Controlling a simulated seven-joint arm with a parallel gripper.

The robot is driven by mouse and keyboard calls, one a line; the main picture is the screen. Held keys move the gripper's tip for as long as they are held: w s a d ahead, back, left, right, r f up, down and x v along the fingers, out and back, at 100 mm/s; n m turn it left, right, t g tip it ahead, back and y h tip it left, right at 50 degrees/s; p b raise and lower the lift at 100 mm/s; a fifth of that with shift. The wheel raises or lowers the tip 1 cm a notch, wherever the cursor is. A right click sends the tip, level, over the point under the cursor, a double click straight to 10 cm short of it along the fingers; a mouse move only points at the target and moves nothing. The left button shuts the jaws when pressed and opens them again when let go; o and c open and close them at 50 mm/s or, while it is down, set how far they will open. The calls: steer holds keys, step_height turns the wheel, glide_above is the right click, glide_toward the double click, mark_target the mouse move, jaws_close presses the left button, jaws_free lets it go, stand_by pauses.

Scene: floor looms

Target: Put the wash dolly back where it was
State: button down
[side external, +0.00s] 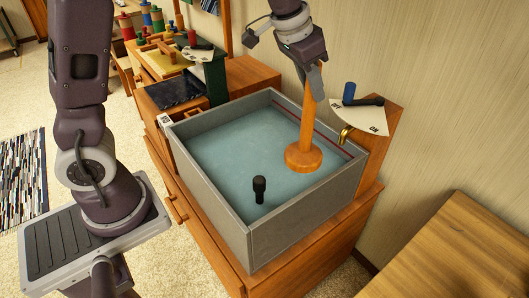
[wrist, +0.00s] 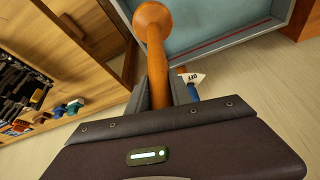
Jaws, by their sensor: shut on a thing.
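The wash dolly (side external: 304,157) is an orange-brown wooden stick with a round, wider foot. My gripper (side external: 313,80) is shut on the upper part of its stick and holds it roughly upright, foot down, inside the grey basin (side external: 207,198) near its back right side. I cannot tell whether the foot touches the water. In the wrist view, the dolly (wrist: 155,48) runs from between the fingers of my gripper (wrist: 160,92) to the foot at the top. The fingers hide part of the stick.
A black knobbed post (side external: 259,188) stands in the basin's blue-green water (side external: 225,155). A brass tap (side external: 346,134) and an ON/OFF plate (side external: 372,119) with a blue knob (side external: 349,91) are at the right rim. A wooden bench (side external: 470,250) stands right; a cluttered worktop is behind left.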

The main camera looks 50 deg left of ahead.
steer(key=w+a+r+n+y, duration=0.1)
steer(key=w+a+r+n, duration=0.2)
steer(key=w+a, duration=0.55)
steer(key=w+a+n+y, duration=0.1)
steer(key=w+a+n, duration=0.25)
steer(key=a, duration=2.05)
step_height(320, 180, down, 28)
steer(key=shift+w, duration=0.4)
steer(key=shift+f, duration=0.1)
steer(key=c, duration=1.1)
jaws_free()
steer(key=shift+c, duration=0.2)
